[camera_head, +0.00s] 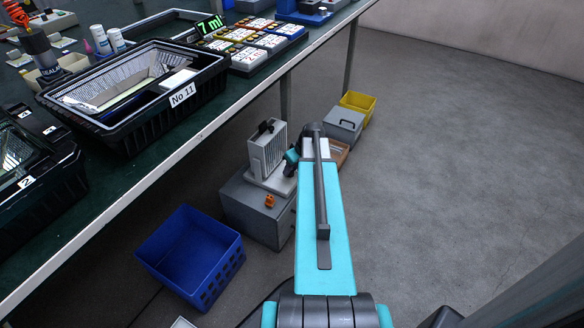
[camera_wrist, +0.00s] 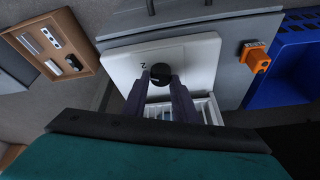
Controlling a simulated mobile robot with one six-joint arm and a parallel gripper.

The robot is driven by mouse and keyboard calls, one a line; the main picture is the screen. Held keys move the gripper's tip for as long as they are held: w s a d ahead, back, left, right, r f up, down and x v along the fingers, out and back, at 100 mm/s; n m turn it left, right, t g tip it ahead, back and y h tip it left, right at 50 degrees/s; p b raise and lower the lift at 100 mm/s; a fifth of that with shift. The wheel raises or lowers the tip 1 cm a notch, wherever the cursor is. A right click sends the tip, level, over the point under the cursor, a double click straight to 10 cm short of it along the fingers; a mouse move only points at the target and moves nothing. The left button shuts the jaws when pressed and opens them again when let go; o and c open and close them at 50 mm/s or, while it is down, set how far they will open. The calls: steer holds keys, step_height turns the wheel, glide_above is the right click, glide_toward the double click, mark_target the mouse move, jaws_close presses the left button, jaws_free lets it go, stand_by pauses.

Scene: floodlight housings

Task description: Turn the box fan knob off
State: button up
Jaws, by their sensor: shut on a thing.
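The box fan (camera_head: 267,153) is a light grey slatted unit standing on a grey cabinet beside the bench in the head view. My arm reaches down to it, and my gripper (camera_head: 293,160) is at its right side, partly hidden by the arm. In the wrist view, the fan's white base plate (camera_wrist: 195,62) shows a round black knob (camera_wrist: 160,74) with a mark like a 2 beside it. My gripper (camera_wrist: 160,82) has its two dark fingers shut on the knob, one on each side. The knob's pointer direction cannot be told.
An orange object (camera_head: 269,201) sits on the front of the grey cabinet (camera_head: 250,215). A blue crate (camera_head: 190,258) stands on the floor to the left. A wooden tray (camera_wrist: 58,45), a grey box (camera_head: 343,126) and a yellow bin (camera_head: 358,105) stand beyond. Floor at right is clear.

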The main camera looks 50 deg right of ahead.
steer(key=shift+d+n+p, duration=0.15)
steer(key=shift+n+p, duration=0.2)
steer(key=shift+n, duration=0.15)
steer(key=n+p, duration=0.1)
steer(key=n+y+p, duration=0.1)
steer(key=n, duration=0.1)
steer(key=shift+w+d+r+y, duration=0.1)
steer(key=shift+d+y, duration=0.05)
steer(key=shift+y, duration=0.15)
steer(key=n+p, duration=0.1)
steer(key=n, duration=0.1)
steer(key=n+g+y+p, duration=0.1)
steer(key=n, duration=0.1)
steer(key=shift+w+d+n, duration=0.1)
steer(key=shift+d+n, duration=0.1)
steer(key=shift+n, duration=0.1)
steer(key=n+g+p, duration=0.1)
steer(key=n, duration=0.1)
steer(key=n+y+p, duration=0.1)
steer(key=n, duration=0.1)
steer(key=shift+w+d+g+p, duration=0.1)
steer(key=shift+w+g+p, duration=0.05)
steer(key=shift+g+p, duration=0.2)
steer(key=shift+n+g+y+p, duration=0.3)
steer(key=shift+n+g+p, duration=0.35)
steer(key=shift+n, duration=1.15)
